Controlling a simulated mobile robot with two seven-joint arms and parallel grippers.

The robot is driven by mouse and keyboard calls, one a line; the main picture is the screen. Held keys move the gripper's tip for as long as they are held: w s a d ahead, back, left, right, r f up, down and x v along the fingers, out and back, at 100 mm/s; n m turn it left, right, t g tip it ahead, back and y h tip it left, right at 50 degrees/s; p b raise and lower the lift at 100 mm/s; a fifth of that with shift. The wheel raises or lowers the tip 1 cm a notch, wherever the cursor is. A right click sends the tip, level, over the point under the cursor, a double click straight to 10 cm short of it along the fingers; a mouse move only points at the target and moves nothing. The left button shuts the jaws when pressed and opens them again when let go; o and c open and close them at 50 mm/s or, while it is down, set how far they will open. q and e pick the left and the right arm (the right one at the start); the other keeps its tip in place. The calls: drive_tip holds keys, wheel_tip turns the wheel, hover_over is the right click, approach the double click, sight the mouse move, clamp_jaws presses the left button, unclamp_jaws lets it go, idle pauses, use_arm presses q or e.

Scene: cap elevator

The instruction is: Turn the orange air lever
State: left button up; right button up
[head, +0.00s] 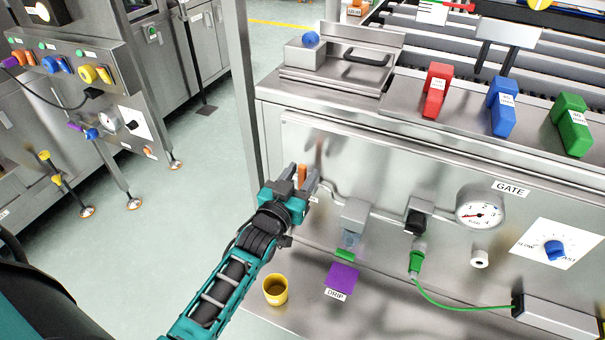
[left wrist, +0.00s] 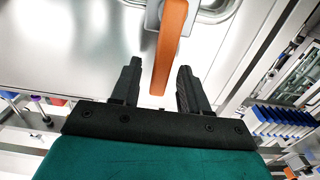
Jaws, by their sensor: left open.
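The orange air lever (head: 302,173) is on the steel machine front, left of the grey filter block, and is partly hidden by my left gripper. In the left wrist view the orange lever (left wrist: 169,48) hangs from a grey fitting, its end between the two black fingers. My left gripper (head: 308,182) is open around the lever. In the left wrist view, gaps show between the lever and both fingers of the left gripper (left wrist: 156,90). My right gripper is not in view.
A grey block (head: 354,215) with a clear bowl, a purple DRIP plate (head: 341,278) and a yellow cup (head: 275,290) are close to my arm. A gauge (head: 480,206), green plug (head: 417,258) and blue knob (head: 555,250) are farther right. Open floor lies left.

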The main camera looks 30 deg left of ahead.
use_arm(q)
drive_tip(key=shift+w, duration=0.6)
drive_tip(key=shift+c, duration=0.4)
clamp_jaws()
